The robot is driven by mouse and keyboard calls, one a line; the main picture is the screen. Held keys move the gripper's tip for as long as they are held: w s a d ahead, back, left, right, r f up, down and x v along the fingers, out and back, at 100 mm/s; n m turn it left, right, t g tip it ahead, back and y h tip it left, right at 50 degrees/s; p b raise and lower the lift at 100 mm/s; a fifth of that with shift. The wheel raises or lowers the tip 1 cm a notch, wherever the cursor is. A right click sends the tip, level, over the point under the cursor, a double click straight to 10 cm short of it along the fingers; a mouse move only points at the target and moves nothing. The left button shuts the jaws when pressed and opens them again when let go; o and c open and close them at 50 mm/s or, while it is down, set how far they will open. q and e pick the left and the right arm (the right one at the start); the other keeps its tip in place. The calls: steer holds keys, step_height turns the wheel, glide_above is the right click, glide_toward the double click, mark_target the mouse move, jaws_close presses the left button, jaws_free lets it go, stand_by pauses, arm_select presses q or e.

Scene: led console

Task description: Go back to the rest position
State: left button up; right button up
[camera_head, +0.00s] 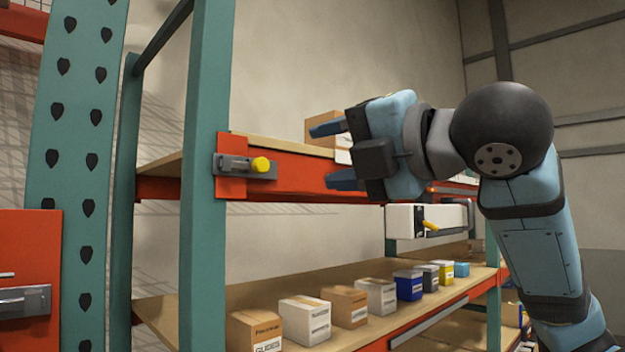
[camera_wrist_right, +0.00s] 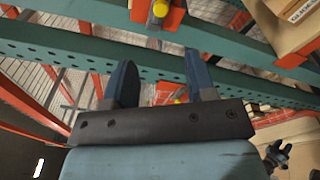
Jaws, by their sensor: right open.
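My right gripper (camera_head: 335,155) is raised in front of the shelf rack in the head view, its two blue fingers pointing left. They are apart, with nothing held between them. In the right wrist view my right gripper (camera_wrist_right: 160,80) shows its two dark blue fingers spread, with a teal rack post and an orange beam beyond them. My right arm (camera_head: 540,235) rises from the lower right and bends at a dark round joint. My left gripper does not show in the head view.
A yellow knob (camera_head: 261,165) sits on a grey bracket at the teal post (camera_head: 205,120), left of the gripper. A cardboard box (camera_head: 322,128) stands behind the gripper on the upper shelf. Several boxes line the lower shelf (camera_head: 262,297). A white console (camera_head: 405,222) hangs below the gripper.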

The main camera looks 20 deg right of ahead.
steer(key=w+a+f+m+g+h, duration=0.1)
steer(key=w+f+m, duration=0.25)
steer(key=f, duration=0.55)
steer(key=w+f+m+g, duration=0.1)
steer(key=w+f+m, duration=0.1)
steer(key=w+f, duration=0.45)
step_height(320, 180, down, 22)
steer(key=s+m+g+h, duration=0.2)
steer(key=m+g, duration=0.1)
steer(key=m, duration=0.4)
steer(key=s+d+f+m+g+h, duration=0.15)
steer(key=s+f+m, duration=0.25)
steer(key=f, duration=0.6)
steer(key=s+d+f+m+g+h, duration=0.15)
steer(key=s+f+m, duration=0.3)
steer(key=f, duration=0.55)
steer(key=s+d+f+m+g+h, duration=0.1)
steer(key=s+d+f+m+g, duration=0.15)
steer(key=s+f, duration=0.55)
steer(key=s+d+f+m+g+h, duration=0.1)
steer(key=s+d+f+m+g, duration=0.15)
steer(key=s+f, duration=0.45)
steer(key=w+a+f+t+y, duration=0.3)
steer(key=a+f+t, duration=0.3)
steer(key=f, duration=0.5)
steer(key=shift+w+a+f+t, duration=0.35)
steer(key=shift+a+f+t, duration=0.05)
steer(key=shift+t, duration=0.5)
